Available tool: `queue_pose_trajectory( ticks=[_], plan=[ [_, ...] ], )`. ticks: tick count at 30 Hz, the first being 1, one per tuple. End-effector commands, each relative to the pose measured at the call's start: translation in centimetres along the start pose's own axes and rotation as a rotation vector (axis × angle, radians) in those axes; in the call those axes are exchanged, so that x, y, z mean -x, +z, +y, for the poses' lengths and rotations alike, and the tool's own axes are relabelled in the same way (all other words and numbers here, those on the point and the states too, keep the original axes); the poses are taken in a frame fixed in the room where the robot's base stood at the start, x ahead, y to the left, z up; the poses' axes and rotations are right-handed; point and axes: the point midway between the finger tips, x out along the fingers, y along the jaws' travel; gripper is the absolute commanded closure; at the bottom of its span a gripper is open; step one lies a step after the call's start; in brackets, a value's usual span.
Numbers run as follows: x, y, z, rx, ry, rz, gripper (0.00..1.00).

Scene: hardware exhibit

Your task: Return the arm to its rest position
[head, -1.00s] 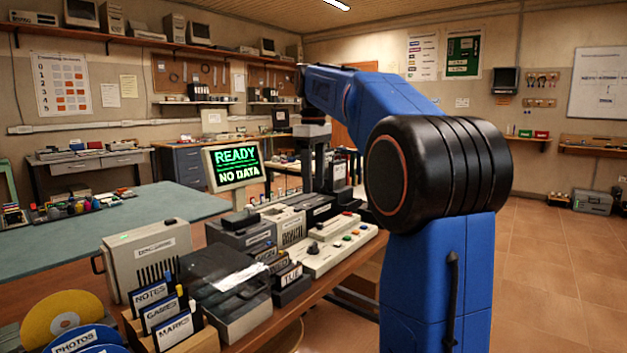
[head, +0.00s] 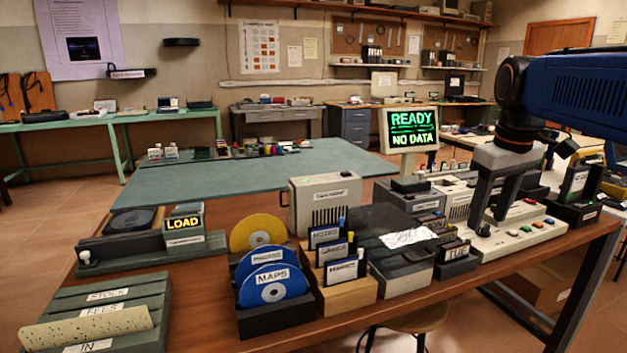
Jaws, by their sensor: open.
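My gripper (head: 492,212) is at the right of the head view, at the end of my blue arm, which enters from the right edge. Its grey body is uppermost and its two dark fingers point down, apart, with nothing seen between them. The fingers show in front of the cream button panel (head: 520,232). I cannot tell whether the fingertips touch it or hang just above it.
The wooden bench carries a screen reading READY NO DATA (head: 409,130), a card box (head: 345,290), a disc rack (head: 275,322), a LOAD unit (head: 184,232) and a labelled tray (head: 100,312). A green table (head: 250,180) stands behind. Tiled floor is open at left.

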Motion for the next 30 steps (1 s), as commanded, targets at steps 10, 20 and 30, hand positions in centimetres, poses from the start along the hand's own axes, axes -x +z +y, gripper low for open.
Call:
queue_pose_trajectory(
  ticks=[10,20,30],
  plan=[
    [-6.5,8.2,-6.8,-0.136,0.022,0.107,0.53],
    [-14.0,15.6,-11.7,-0.260,0.016,0.205,0.53],
    [-17.1,18.1,-13.2,-0.310,0.008,0.241,0.53]
  ],
)
